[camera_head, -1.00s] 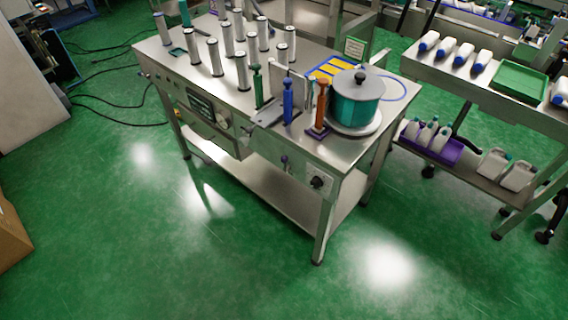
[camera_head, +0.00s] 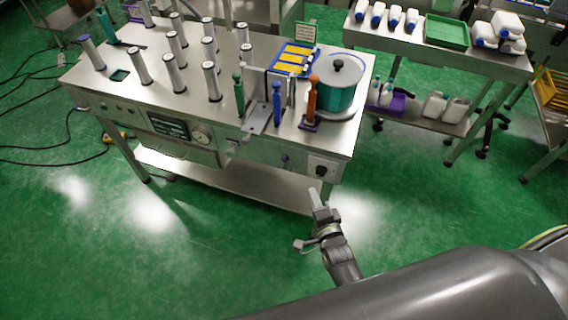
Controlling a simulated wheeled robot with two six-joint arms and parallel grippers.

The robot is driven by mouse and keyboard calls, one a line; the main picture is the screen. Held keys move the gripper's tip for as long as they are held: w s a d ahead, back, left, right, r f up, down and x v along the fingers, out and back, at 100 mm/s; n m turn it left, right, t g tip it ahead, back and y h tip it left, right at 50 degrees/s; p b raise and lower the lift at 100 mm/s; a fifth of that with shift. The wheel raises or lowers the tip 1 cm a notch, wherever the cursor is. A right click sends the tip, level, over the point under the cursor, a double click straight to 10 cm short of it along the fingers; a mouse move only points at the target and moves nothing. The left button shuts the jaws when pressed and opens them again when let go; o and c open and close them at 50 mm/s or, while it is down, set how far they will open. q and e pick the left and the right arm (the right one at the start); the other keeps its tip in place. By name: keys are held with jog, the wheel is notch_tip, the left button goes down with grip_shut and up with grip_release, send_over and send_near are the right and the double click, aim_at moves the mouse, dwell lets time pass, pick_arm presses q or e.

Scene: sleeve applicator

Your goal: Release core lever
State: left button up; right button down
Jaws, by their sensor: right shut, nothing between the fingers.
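The machine table (camera_head: 215,118) carries upright levers near its front right: a green one (camera_head: 239,98), a blue one (camera_head: 277,104) and an orange one (camera_head: 312,98). A small purple lever (camera_head: 284,160) is on the front panel below them. I cannot tell from the view which is the core lever. My right gripper (camera_head: 313,194) is shut and empty. In the picture it is just below the black knob (camera_head: 321,171) on the front panel, apart from the levers. My left gripper is out of view.
A teal drum (camera_head: 338,88) stands right of the orange lever. Several silver cores (camera_head: 211,82) stand upright across the table's left half. A cart (camera_head: 445,53) with bottles and a green tray (camera_head: 446,31) is at the upper right. The green floor in front is clear.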

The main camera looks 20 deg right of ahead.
jog(key=b, duration=1.3)
send_near(285, 163)
jog(key=w+d+r, duration=0.2)
jog(key=w+d, duration=0.2)
jog(key=shift+w+a+f+b, duration=0.2)
jog(key=shift+w+a+b, duration=0.75)
jog(key=shift+a, duration=0.1)
